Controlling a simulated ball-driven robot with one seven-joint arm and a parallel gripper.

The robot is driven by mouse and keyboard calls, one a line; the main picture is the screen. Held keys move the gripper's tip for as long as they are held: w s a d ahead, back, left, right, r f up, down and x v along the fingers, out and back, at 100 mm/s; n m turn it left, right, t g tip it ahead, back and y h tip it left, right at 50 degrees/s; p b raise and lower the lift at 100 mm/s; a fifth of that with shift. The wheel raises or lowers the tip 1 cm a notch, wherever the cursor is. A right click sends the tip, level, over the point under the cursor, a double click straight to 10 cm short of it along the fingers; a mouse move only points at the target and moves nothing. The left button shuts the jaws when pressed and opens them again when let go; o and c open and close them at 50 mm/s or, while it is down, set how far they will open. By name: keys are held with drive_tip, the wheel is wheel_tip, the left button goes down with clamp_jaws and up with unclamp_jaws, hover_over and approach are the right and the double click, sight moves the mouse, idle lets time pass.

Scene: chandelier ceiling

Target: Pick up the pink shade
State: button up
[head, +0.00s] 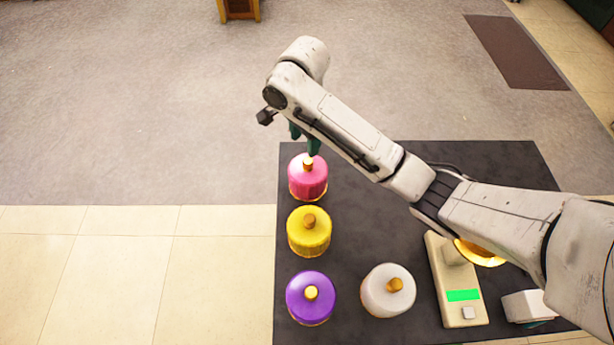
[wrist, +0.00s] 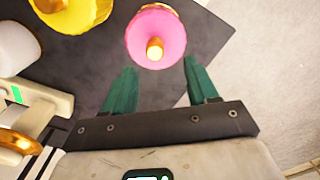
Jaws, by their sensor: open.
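The pink shade (head: 308,178) is a round lampshade with a gold knob on top and a gold rim. It stands upright at the far left corner of the dark table. In the wrist view the pink shade (wrist: 157,36) lies just beyond the fingertips, roughly centred between them. My gripper (head: 304,142) has green fingers and hangs above the pink shade, close to its knob. In the wrist view my gripper (wrist: 160,70) is open with nothing between the fingers. The gap in height between fingers and knob is hard to judge.
A yellow shade (head: 309,232), a purple shade (head: 311,298) and a white shade (head: 388,291) stand on the dark table (head: 345,240). A beige device with a green screen (head: 455,280) stands right of the white shade. Open floor lies beyond the table.

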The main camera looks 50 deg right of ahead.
sight(308, 161)
drive_tip(key=shift+f+b, duration=0.4)
drive_tip(key=shift+f, duration=0.55)
drive_tip(key=shift+s+d+f, duration=0.1)
drive_tip(key=shift+s+f, duration=0.1)
drive_tip(key=shift+f, duration=0.25)
drive_tip(key=f, duration=0.3)
drive_tip(key=shift+s+p, duration=0.25)
drive_tip(key=shift+p, duration=0.05)
drive_tip(key=shift+f, duration=0.6)
drive_tip(key=shift+c, duration=0.4)
clamp_jaws()
